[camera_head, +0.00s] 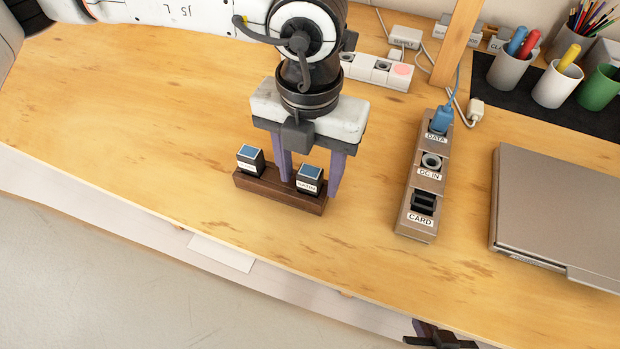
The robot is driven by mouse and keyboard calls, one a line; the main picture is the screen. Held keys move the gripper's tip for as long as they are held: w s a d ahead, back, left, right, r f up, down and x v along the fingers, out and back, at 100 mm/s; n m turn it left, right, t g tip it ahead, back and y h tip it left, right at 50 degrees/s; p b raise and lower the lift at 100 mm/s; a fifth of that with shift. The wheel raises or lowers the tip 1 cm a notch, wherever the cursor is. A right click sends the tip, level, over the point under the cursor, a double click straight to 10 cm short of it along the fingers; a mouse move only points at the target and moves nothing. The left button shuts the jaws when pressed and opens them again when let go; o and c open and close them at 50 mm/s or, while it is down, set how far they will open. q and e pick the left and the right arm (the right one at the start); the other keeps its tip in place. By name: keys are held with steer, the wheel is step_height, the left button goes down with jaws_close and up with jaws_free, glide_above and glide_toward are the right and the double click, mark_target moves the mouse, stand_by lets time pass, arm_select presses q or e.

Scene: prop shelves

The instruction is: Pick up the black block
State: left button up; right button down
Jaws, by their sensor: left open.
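Two black blocks with blue tops and white labels sit on a dark brown wooden holder (278,197) on the table. One black block (250,160) is at the holder's left end. The other black block (309,181) is near its right end. My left gripper (310,186) points down over the right part of the holder, its purple fingers open. The right block shows between the two fingers; whether they touch it I cannot tell. A dark part of what looks like my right gripper (440,336) shows at the bottom edge, mostly cut off.
A grey port strip (405,214) labelled DATA, DC IN and CARD stands right of the holder, with a blue plug in it. A closed laptop (565,205) lies at the right. A power strip (376,72), wooden post (457,45) and pen cups (557,85) stand behind. The table's left is clear.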

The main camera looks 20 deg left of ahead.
mark_target(309, 172)
arm_select(q)
steer(key=shift+c, duration=0.3)
steer(key=c, duration=1.1)
steer(key=shift+r, duration=0.1)
step_height(309, 172, up, 10)
steer(key=shift+f, duration=0.1)
steer(key=shift+s, duration=0.1)
